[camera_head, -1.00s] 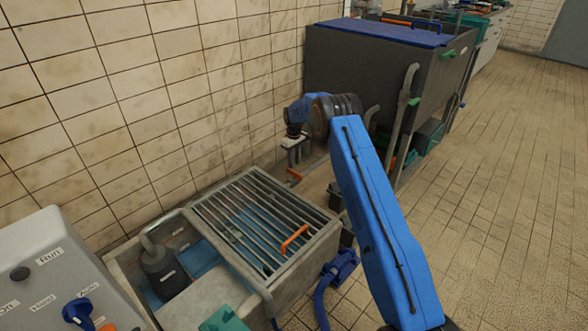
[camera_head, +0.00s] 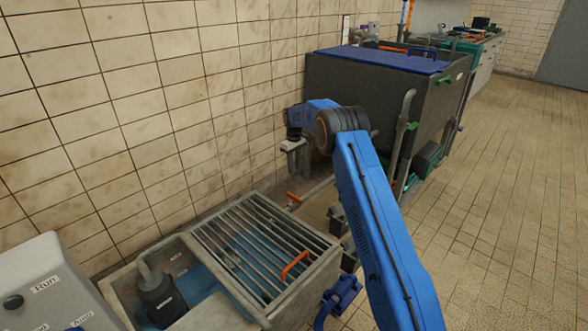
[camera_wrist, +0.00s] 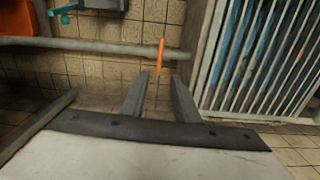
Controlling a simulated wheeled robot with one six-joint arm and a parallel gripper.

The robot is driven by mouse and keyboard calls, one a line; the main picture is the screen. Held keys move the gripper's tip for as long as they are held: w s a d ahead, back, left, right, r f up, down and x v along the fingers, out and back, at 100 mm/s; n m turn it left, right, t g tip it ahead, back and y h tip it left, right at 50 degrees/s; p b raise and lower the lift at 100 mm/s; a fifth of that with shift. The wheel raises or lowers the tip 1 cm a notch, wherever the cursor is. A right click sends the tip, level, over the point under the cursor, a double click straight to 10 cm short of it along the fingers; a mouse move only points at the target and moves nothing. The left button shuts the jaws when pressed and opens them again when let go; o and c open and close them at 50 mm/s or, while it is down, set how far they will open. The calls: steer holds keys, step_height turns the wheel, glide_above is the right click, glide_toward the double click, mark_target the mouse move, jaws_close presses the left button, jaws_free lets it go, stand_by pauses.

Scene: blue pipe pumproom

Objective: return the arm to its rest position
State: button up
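My blue arm (camera_head: 385,235) reaches up from the lower right in the head view and bends over toward the tiled wall. My gripper (camera_head: 294,168) hangs pointing down in front of the wall, left of the dark tank. That handle also appears below my gripper in the head view (camera_head: 293,198).
A sump with a barred grate (camera_head: 255,245) and an orange grate handle (camera_head: 295,265) lies below. A dark tank (camera_head: 355,83) with a blue top stands behind the arm. A grey control box (camera_head: 45,285) is at lower left. Open tiled floor (camera_head: 500,200) lies to the right.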

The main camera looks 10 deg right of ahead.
steer(key=s+d+r+m+t, duration=0.1)
steer(key=s+r, duration=0.5)
steer(key=r, duration=0.3)
steer(key=s+d+r, duration=0.1)
steer(key=s+r, duration=0.5)
steer(key=r, duration=0.4)
steer(key=s+d+r+m+t, duration=0.1)
steer(key=s+r, duration=0.6)
steer(key=s, duration=0.3)
steer(key=s+d+r+m, duration=0.1)
steer(key=s+d+r, duration=0.1)
steer(key=s+r, duration=0.7)
steer(key=s+d+m+t, duration=0.1)
steer(key=s+m+t, duration=0.1)
steer(key=s, duration=2.3)
steer(key=s+f+m, duration=0.1)
steer(key=s+f, duration=0.3)
steer(key=s, duration=0.4)
steer(key=s+f, duration=0.4)
steer(key=s, duration=0.5)
steer(key=shift+s+d+m+t, duration=0.2)
steer(key=shift+d+m+t, duration=0.2)
